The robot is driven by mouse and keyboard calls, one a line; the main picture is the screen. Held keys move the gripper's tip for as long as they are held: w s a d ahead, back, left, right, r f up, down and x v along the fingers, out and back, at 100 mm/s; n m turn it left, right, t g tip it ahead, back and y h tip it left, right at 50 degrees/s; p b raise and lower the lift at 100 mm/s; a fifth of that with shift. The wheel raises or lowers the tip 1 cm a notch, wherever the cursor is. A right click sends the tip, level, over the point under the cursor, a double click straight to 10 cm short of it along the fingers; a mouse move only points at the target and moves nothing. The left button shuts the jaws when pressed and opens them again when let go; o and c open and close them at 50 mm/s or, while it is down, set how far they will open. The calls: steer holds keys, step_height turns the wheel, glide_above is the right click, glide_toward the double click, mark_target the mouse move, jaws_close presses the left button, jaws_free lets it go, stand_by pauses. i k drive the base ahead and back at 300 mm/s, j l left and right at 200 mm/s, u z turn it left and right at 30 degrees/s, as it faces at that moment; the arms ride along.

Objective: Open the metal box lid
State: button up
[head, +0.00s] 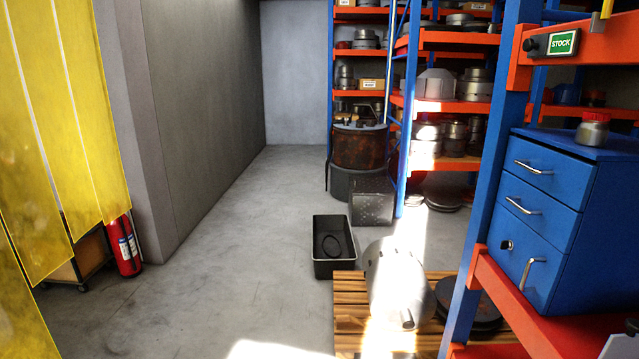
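My gripper is not in view. No box with a lid can be made out for certain. At the bottom right corner, a pale grey thing (621,347) on the orange shelf is cut off by the picture's edge; I cannot tell whether it is the metal box. A blue cabinet (562,185) with three drawers, metal handles and a round lock stands on the same shelf, its drawers shut. A small jar (593,130) with a red lid stands on top of it.
An open black bin (333,266) stands on the floor by a wooden pallet (350,315) bearing a grey metal part (395,283) and dark discs (468,308). A red extinguisher (124,247) stands left, near yellow curtain strips (70,120). The middle floor (225,240) is clear.

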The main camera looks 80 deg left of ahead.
mark_target(359, 186)
steer(key=u, duration=2.15)
steer(key=i+u, duration=0.35)
steer(key=i, duration=0.35)
steer(key=i+u, duration=0.1)
steer(key=i, duration=0.85)
steer(key=i+l+u, duration=0.1)
steer(key=i, duration=0.85)
steer(key=i+u, duration=0.2)
steer(key=i, duration=3.65)
steer(key=i+j+z, duration=0.1)
steer(key=i+z, duration=0.25)
steer(key=i, duration=1.45)
steer(key=i+l+z, duration=0.1)
steer(key=i+z, duration=0.6)
steer(key=z, duration=0.15)
steer(key=i+j+z, duration=0.1)
steer(key=i+z, duration=0.3)
